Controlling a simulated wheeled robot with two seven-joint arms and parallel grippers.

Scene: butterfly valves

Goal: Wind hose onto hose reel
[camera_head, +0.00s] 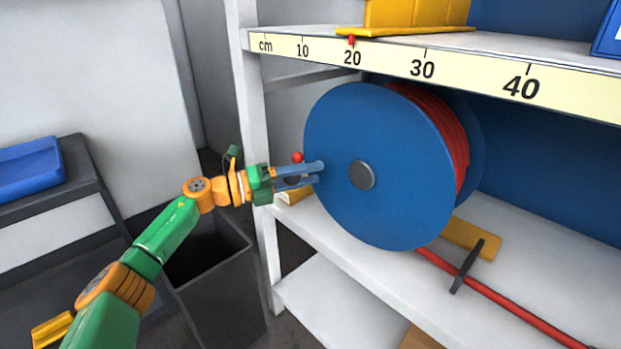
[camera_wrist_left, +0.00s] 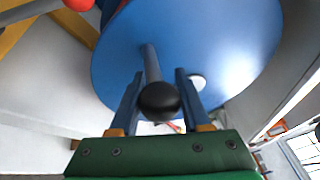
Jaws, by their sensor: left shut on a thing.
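A blue hose reel (camera_head: 335,215) stands upright on the middle shelf, its round face toward the left and front, with a dark hub at its middle. Red hose (camera_head: 452,135) is wound on its drum. A straight length of red hose (camera_head: 515,305) runs along the shelf from under the reel toward the lower right. My left gripper (camera_head: 319,173) is at the left part of the reel's face. In the left wrist view its fingers (camera_wrist_left: 159,76) are shut around the reel's crank handle (camera_wrist_left: 158,98), which has a dark rounded end. My right gripper is not in view.
A red ball (camera_head: 297,157) shows just behind my left gripper. The shelf above, with a centimetre scale (camera_head: 450,75), is close over the reel. A dark bracket (camera_head: 468,267) stands over the hose. A dark bin (camera_head: 215,290) is below my left arm.

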